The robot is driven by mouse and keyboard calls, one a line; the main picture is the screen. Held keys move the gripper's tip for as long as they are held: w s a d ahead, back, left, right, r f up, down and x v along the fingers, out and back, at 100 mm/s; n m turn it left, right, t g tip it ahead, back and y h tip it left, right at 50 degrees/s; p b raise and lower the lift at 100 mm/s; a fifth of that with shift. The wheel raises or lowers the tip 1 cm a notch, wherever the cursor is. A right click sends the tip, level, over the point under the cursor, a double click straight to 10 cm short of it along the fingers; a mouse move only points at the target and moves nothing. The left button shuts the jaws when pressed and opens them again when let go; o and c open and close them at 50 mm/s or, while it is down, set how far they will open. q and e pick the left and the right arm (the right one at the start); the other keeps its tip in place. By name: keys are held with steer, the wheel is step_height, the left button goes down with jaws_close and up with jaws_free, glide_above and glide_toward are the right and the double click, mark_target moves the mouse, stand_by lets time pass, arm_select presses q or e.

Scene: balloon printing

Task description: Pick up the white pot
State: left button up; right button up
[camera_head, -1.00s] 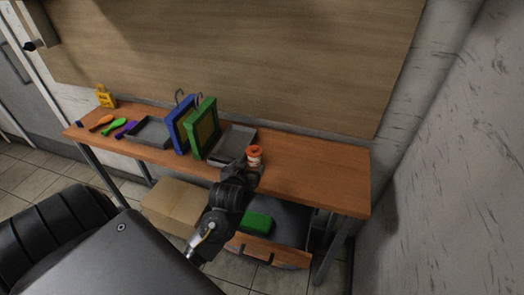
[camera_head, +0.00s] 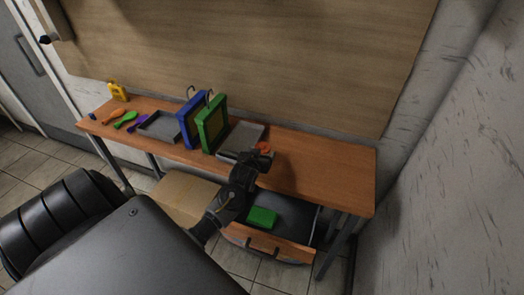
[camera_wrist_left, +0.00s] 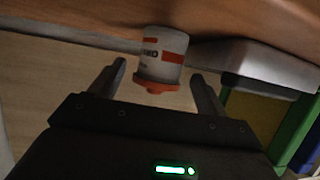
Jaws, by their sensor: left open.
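The white pot (camera_wrist_left: 160,52) has an orange-red lid and red markings. In the left wrist view it appears upside down, with the brown table at the top of the picture. In the head view mainly its orange lid (camera_head: 264,147) shows, at the front edge of the grey tray; my gripper hides most of its body. My left gripper (camera_head: 256,159) is right at the pot. In the left wrist view the open fingers (camera_wrist_left: 160,70) stand on either side of the pot, with a gap visible on each side. My right gripper is not in view.
A green frame (camera_head: 212,124) and a blue frame (camera_head: 190,118) stand left of the grey tray (camera_head: 247,134). The table's right part (camera_head: 325,170) is clear.

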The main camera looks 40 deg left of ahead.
arm_select(q)
steer(key=shift+x, duration=0.95)
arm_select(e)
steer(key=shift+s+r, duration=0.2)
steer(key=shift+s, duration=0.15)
arm_select(q)
steer(key=c, duration=1.5)
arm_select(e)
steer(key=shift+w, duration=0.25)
arm_select(q)
steer(key=shift+r, duration=0.15)
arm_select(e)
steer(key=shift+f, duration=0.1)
